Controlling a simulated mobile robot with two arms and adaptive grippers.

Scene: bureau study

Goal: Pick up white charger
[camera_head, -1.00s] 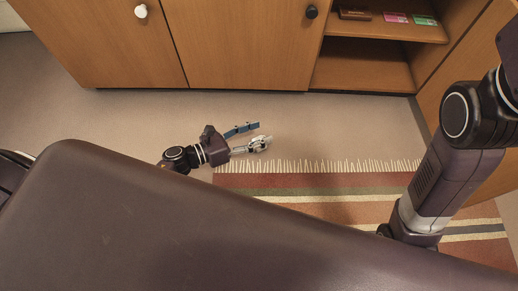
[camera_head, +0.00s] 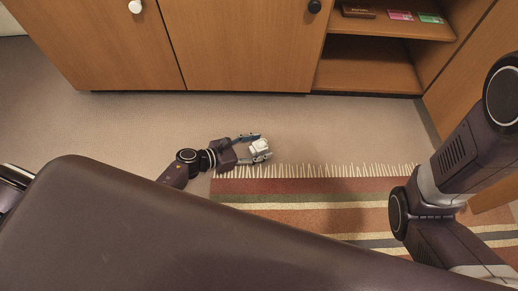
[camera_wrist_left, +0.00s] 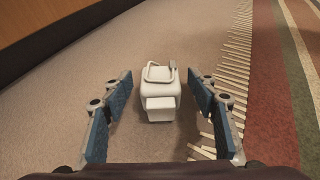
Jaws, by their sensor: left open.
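The white charger (camera_head: 259,146) lies on the carpet just beyond the rug's fringe. In the left wrist view the charger (camera_wrist_left: 160,92) is a white block with a smaller block on its near side and a cable looped on top. My left gripper (camera_head: 258,147) is open, with the charger lying between or just ahead of its fingertips. In the left wrist view its blue-padded fingers (camera_wrist_left: 165,98) stand on both sides of the charger, with gaps on each side. My right gripper is not in view; only the right arm shows.
A striped, fringed rug (camera_head: 300,198) lies beside the charger, its fringe next to the right finger. A wooden cabinet (camera_head: 240,50) stands behind, with clear carpet before it. Its open shelf (camera_head: 385,28) holds a few small items.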

